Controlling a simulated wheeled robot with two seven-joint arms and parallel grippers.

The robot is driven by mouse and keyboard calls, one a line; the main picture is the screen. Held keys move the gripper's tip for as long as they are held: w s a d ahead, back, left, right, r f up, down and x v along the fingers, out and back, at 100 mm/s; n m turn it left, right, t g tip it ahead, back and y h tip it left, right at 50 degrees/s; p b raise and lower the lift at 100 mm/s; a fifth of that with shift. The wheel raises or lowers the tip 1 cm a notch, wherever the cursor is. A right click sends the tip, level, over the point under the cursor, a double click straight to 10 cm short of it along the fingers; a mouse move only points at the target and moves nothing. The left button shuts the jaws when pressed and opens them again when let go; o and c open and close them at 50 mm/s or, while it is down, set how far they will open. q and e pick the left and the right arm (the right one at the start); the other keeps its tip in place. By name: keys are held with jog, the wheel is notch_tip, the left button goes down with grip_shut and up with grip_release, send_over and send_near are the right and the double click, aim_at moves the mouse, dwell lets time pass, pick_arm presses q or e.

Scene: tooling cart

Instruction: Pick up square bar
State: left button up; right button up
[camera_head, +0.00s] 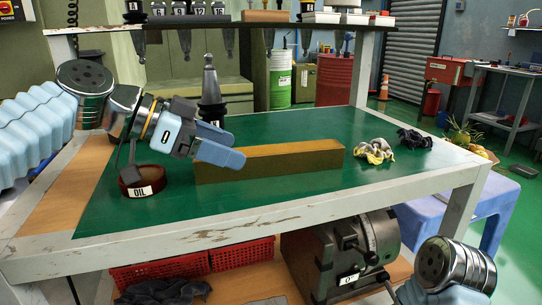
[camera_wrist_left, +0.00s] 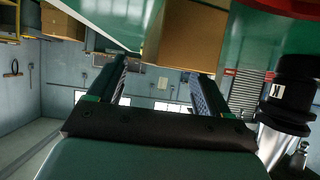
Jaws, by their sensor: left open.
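The square bar (camera_head: 270,162) is a long brown-gold block lying on the green mat of the cart top. My left gripper (camera_head: 230,147) comes in from the left at the bar's left end, its blue fingers apart and partly in front of that end. In the left wrist view the bar (camera_wrist_left: 190,35) shows just beyond the fingertips of the open gripper (camera_wrist_left: 162,72), with nothing held between them. I cannot tell whether the fingers touch the bar. My right arm shows at the bottom right, but its gripper is not seen.
A round OIL container (camera_head: 143,182) stands left of the bar. A tool holder (camera_head: 210,90) stands upright behind the gripper. The green mat (camera_head: 300,197) is clear in front.

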aim_at(265, 150)
pick_arm(q)
jog(key=shift+w+d, duration=0.2)
jog(key=shift+d, duration=0.4)
jog(key=shift+w+d, duration=0.15)
jog(key=shift+d, duration=0.45)
jog(key=x, duration=0.3)
jog(key=shift+w+d+r+p, duration=0.15)
jog(key=shift+d+r+p, duration=0.15)
jog(key=shift+d, duration=0.2)
jog(key=shift+w+d+f, duration=0.15)
jog(key=shift+d+f, duration=0.15)
jog(key=shift+d, duration=0.05)
jog(key=shift+c, duration=0.2)
grip_shut()
jog(key=shift+r, duration=0.15)
